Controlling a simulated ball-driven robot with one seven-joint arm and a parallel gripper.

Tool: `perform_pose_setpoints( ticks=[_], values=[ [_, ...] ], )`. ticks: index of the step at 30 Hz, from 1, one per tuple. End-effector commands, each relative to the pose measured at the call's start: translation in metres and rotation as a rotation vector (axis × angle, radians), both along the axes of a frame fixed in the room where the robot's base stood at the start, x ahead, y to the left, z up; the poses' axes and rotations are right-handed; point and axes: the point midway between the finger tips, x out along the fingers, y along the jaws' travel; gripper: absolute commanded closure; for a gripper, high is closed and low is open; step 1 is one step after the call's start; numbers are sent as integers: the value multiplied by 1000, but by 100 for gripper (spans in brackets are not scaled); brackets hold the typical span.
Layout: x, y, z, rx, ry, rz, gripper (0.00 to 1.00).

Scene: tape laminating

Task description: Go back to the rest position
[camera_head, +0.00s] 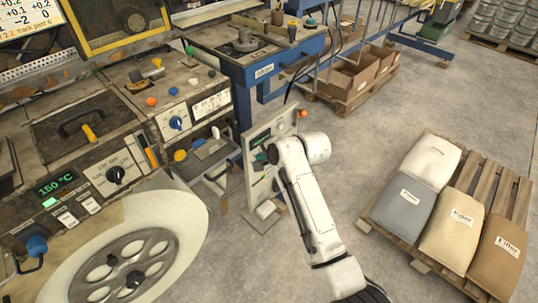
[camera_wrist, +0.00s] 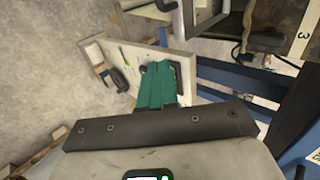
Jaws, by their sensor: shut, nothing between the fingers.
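My white arm reaches up from the bottom of the head view and bends near a pale upright panel (camera_head: 240,165). My gripper (camera_wrist: 156,84) shows in the wrist view as two teal fingers close together, with nothing seen between them. The fingers point toward the pale panel, which also shows in the wrist view (camera_wrist: 190,45); I cannot tell whether they touch it. In the head view my gripper is small beside the panel, and its fingers are hard to make out there.
A machine with a large cream roll (camera_head: 185,225) and a control panel reading 150 °C stands at left. A blue bench (camera_head: 262,72) is behind. A pallet (camera_head: 430,262) with several filler bags is at right. Open concrete floor (camera_head: 375,130) lies between.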

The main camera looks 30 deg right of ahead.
Motion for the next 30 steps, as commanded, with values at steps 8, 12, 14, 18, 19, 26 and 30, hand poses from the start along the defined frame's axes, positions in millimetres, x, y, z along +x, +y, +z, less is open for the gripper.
perform_pose_setpoints(
  ticks=[8, 12, 14, 18, 19, 26, 30],
  values=[
    [-19, -6, 18, 0, 1, 0, 100],
    [-22, -7, 20, 0, 1, 0, 100],
    [-22, -7, 20, -1, 2, 1, 100],
    [-40, -8, 7, -53, 25, 38, 100],
    [-49, -9, 1, -80, 35, 59, 100],
    [-173, -16, -56, -393, 182, 365, 100],
    [-261, -19, -76, -562, 284, 608, 100]
  ],
)
